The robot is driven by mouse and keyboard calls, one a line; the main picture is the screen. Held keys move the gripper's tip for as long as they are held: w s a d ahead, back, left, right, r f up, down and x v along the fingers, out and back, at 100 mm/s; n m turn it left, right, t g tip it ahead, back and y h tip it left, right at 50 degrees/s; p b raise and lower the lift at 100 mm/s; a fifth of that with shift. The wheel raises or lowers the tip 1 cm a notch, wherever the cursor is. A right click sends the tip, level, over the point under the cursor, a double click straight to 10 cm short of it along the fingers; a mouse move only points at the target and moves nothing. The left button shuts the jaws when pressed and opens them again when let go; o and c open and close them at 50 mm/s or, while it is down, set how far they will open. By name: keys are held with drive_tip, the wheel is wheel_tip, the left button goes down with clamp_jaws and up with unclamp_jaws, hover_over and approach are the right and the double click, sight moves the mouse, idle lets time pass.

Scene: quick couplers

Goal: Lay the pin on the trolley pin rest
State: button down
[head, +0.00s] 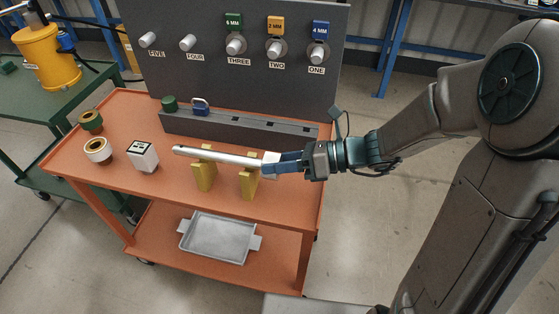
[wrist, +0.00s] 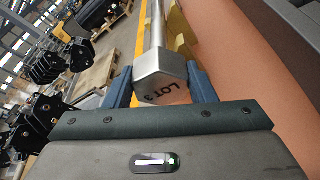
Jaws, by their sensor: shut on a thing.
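The pin (head: 222,156) is a silver rod with a hexagonal head (wrist: 160,82) marked "LOT 3". My gripper (head: 272,164) has its blue fingers shut on the head, one on each side in the wrist view (wrist: 162,88). The shaft is about level and points left, away from my gripper. The trolley pin rest is two yellow uprights, a left one (head: 204,175) and a right one (head: 249,184), on the orange trolley top. The shaft crosses both at their tops. I cannot tell whether it touches them.
Behind the rest, a grey slotted block (head: 235,131) holds a green and a blue coupler piece. A grey panel with numbered pegs (head: 240,75) stands at the back.

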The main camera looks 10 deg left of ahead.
drive_tip(key=shift+f+b, duration=0.3)
drive_tip(key=shift+f, duration=0.2)
drive_tip(key=c, duration=0.5)
unclamp_jaws()
drive_tip(key=shift+f, duration=0.1)
drive_tip(key=p+v, duration=0.2)
drive_tip(key=v, duration=1.1)
drive_tip(key=shift+w+d, duration=0.1)
drive_tip(key=shift+d, duration=0.3)
